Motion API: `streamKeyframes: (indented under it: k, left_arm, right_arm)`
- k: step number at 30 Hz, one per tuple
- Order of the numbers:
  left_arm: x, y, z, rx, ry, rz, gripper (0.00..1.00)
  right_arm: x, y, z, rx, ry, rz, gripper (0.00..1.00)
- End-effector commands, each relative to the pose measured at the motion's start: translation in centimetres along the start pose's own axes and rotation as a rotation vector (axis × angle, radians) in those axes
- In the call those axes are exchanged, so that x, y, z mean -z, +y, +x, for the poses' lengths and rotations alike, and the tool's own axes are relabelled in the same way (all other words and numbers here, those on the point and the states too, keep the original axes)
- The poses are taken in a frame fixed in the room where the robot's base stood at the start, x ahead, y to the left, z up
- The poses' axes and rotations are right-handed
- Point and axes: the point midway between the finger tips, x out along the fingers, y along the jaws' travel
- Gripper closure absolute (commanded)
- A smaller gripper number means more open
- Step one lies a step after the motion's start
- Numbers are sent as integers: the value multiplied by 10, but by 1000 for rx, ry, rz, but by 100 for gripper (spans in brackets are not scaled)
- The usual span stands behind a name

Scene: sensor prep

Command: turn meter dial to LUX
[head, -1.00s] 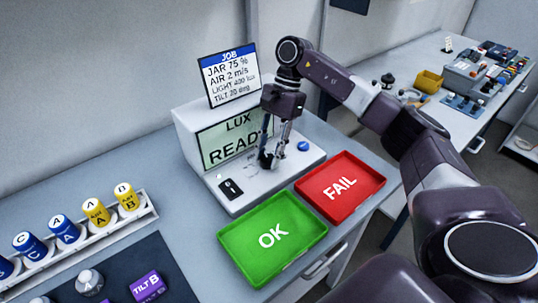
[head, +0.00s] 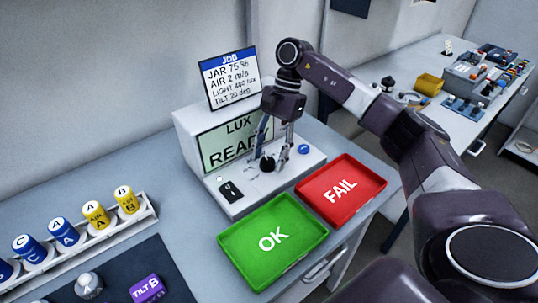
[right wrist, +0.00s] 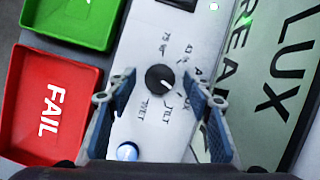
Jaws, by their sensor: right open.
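The meter (head: 250,189) is a white console whose green screen (head: 226,142) reads "LUX" and "READY"; part of the screen is behind my gripper. Its black dial (head: 267,164) also shows in the right wrist view (right wrist: 160,79), with small labels around it that are hard to read. My right gripper (head: 271,157) is open, pointing down over the dial. In the right wrist view its two fingers (right wrist: 159,82) stand on either side of the dial with visible gaps. My left gripper is not in view.
A green OK tray (head: 240,261) and a red FAIL tray (head: 366,203) lie in front of the meter. A blue button (head: 303,147) sits right of the dial. A job card (head: 230,92) stands behind. A rack of blue and yellow jars (head: 84,246) is at left.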

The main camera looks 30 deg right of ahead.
Motion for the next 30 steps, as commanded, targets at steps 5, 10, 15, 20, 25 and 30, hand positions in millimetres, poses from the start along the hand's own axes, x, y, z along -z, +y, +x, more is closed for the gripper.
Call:
streamKeyframes:
  k: [5, 10, 15, 20, 25, 30]
  left_arm:
    - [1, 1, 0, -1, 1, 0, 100]
    - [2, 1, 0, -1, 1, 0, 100]
    - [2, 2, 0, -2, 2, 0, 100]
    - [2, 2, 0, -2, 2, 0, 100]
    - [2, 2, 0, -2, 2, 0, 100]
    - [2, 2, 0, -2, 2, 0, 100]
  right_arm:
    - [0, -1, -25, 6, 1, 0, 53]
    - [0, -2, -65, 8, 1, 0, 53]
    - [0, -1, -100, 6, 1, 0, 53]
    - [0, -1, -112, 2, 2, 0, 53]
    - [0, 0, -118, 3, 0, 0, 53]
    - [0, 0, -119, 2, 0, 0, 53]
